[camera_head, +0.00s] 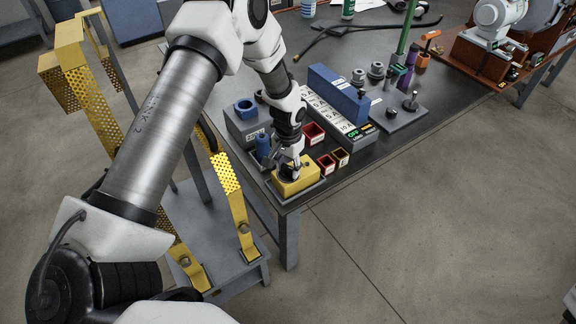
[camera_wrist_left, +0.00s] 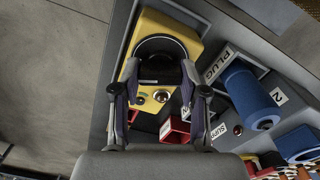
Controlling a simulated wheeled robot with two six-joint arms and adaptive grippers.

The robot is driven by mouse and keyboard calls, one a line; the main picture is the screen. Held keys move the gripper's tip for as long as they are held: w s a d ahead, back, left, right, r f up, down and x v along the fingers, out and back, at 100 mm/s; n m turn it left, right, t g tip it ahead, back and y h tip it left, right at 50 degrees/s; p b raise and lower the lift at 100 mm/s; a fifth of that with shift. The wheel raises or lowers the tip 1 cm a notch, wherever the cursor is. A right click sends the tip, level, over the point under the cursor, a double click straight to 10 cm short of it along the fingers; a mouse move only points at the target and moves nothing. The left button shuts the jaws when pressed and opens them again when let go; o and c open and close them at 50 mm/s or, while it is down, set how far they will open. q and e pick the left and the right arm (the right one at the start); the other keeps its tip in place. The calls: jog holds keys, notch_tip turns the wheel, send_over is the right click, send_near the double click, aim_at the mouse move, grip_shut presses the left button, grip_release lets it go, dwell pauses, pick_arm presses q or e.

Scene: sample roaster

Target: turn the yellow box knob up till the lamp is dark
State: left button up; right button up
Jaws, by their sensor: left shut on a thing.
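The yellow box (camera_head: 303,181) sits at the near corner of the dark table. My left gripper (camera_head: 288,170) points down onto its top, its fingers closed on a dark knob. In the left wrist view the left gripper (camera_wrist_left: 160,92) has one finger on each side of the black knob (camera_wrist_left: 160,68) on the yellow box (camera_wrist_left: 152,24). Two small round fittings, one pale (camera_wrist_left: 161,97) and one reddish (camera_wrist_left: 140,98), show on the box between the fingers. I cannot tell which is the lamp or whether it is lit. My right gripper is not in view.
Small red bins (camera_head: 313,133) stand close behind the yellow box. A grey block with a blue ring (camera_head: 245,108) and a blue cylinder (camera_head: 263,146) stand to its left. A labelled strip (camera_head: 335,116) and a blue block (camera_head: 338,93) lie farther back. Open floor lies right of the table.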

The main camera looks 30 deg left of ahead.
aim_at(288, 167)
pick_arm(q)
jog(key=o, duration=1.2)
jog(key=shift+c, duration=0.2)
notch_tip(288, 167, up, 12)
